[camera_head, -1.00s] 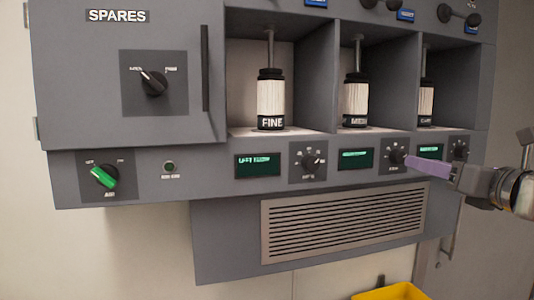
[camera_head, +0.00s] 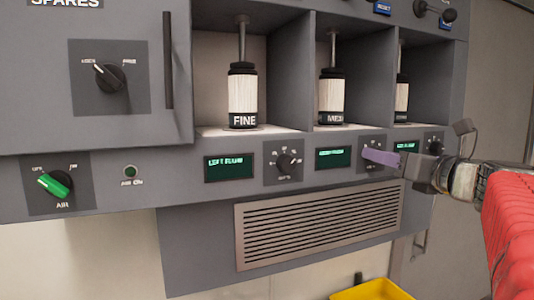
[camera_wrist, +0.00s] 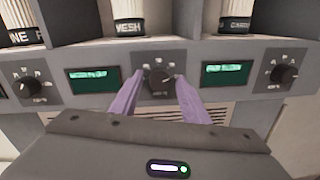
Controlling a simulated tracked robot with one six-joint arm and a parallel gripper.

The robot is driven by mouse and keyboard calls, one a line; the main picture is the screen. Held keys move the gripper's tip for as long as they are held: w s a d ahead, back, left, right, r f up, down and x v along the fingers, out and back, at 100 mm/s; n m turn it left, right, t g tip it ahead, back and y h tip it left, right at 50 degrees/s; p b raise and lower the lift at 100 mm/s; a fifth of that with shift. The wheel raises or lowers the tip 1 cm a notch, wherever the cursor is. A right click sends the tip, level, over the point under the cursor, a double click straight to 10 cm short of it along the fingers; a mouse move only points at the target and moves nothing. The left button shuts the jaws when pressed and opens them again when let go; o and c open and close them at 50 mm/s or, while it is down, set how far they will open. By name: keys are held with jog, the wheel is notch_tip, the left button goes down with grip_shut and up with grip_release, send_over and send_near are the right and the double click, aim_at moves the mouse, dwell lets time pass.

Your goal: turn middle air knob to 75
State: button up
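The middle air knob (camera_wrist: 161,80) is black with a pale pointer mark, on a grey dial plate under the MESH chamber. In the wrist view it sits between the two purple fingers of my gripper (camera_wrist: 158,77). The right fingertip is very close to the knob; a small gap shows at the left one. I cannot tell whether either touches. In the head view my gripper (camera_head: 366,156) covers the knob, and only part of its dial plate shows. The exact pointer reading is too small to tell. Green displays (camera_wrist: 95,80) and (camera_wrist: 226,74) flank the knob; their text is blurred.
The left dial knob (camera_head: 287,162) and right dial knob (camera_head: 433,145) are on the same panel. A green AIR knob (camera_head: 54,184) is at far left. A vent grille (camera_head: 318,224) lies below, and a yellow bin (camera_head: 372,290) stands lower down.

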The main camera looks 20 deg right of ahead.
jog(key=c, duration=0.9)
jog(key=shift+f+n, duration=0.1)
jog(key=shift+n, duration=2.1)
jog(key=o, duration=1.1)
jog(key=shift+c, duration=0.2)
jog(key=shift+s, duration=0.15)
